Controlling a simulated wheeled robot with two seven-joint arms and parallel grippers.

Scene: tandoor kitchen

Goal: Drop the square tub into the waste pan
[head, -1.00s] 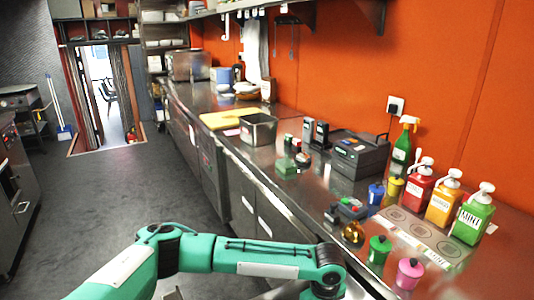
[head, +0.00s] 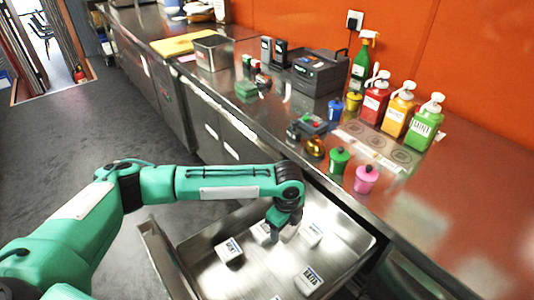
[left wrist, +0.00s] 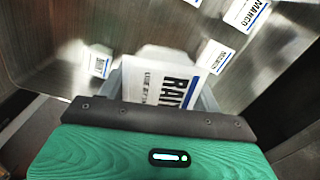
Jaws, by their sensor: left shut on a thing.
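My left gripper (head: 284,222) points down inside an open steel drawer. It is shut on a white square tub (left wrist: 160,84) with a dark-lettered, blue-edged label, which shows between the fingers in the left wrist view. In the head view the gripper mostly hides this tub. A steel, open-topped pan (head: 212,53) stands on the counter by the yellow board; I cannot tell for sure that it is the waste pan. My right gripper is not in view.
Several other labelled white tubs, such as one at the left (head: 230,251) and one at the front (head: 308,281), lie in the drawer (head: 200,250). The counter holds a black machine (head: 325,70), pump bottles (head: 400,110) and small coloured pots (head: 366,179).

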